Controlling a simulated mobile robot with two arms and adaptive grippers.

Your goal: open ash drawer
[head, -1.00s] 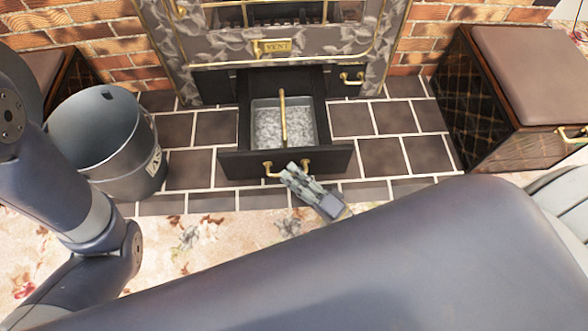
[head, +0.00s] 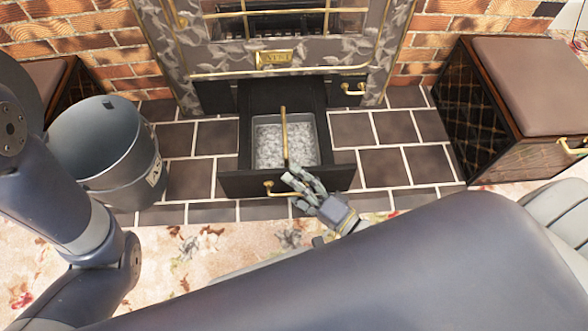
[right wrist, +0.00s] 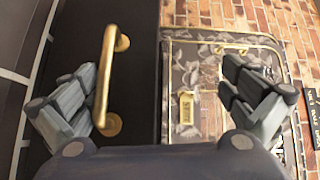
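The ash drawer (head: 240,184) is black and stands pulled out below the stove front. Inside it is a grey pan (head: 314,138) of pale ash with a brass bar across it. My right gripper (head: 297,186) is at the drawer's brass handle (head: 270,188), partly covering its right end in the head view. In the right wrist view, the right gripper's (right wrist: 160,95) fingers are spread wide. The handle (right wrist: 104,85) lies between them, close to the left finger; I cannot tell if they touch. My left arm shows at the left, but its gripper is out of view.
A grey metal bucket (head: 105,150) stands on the hearth left of the drawer. A padded box seat (head: 520,110) stands at the right. Dark tiles (head: 390,170) beside the drawer are clear. Brick walls flank the stove (head: 290,30).

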